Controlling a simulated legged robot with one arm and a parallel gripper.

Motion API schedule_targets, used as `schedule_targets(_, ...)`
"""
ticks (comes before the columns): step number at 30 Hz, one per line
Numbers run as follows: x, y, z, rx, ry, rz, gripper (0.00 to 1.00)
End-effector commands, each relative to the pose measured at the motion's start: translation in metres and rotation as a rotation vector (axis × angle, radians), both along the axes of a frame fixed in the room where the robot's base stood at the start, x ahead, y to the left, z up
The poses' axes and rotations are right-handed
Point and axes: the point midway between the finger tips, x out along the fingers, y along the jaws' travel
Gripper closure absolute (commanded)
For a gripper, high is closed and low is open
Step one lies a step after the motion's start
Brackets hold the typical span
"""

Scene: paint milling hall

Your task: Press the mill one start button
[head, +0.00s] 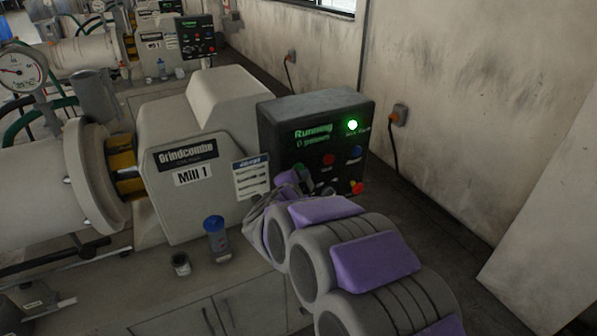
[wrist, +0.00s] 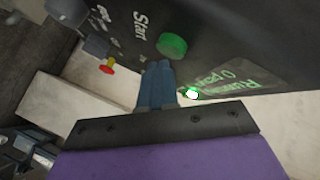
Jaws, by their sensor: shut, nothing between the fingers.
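The mill one control box (head: 268,130) is dark, with a green "Running" display (head: 313,133) and a lit green lamp (head: 352,125). The green start button (wrist: 172,45), labelled "Start", shows in the wrist view. My gripper (wrist: 157,68) is shut and empty. Its blue fingertips are just below the button in that picture; I cannot tell whether they touch it. In the head view my gripper (head: 288,183) is at the box's lower left front, and my arm hides part of the panel.
The panel also has a red button (head: 328,160), a blue button (head: 356,151) and a red-and-yellow knob (head: 357,187). The Mill 1 housing (head: 180,218) stands to the left, with a blue bottle (head: 217,240) and a small jar (head: 181,264) before it. A wall (head: 440,110) is on the right.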

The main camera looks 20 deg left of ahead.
Motion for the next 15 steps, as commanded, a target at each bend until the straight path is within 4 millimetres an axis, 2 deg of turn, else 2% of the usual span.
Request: schedule_targets(15,-0.0052,-0.0064,-0.0006,0.000,0.001,0.000,1.00)
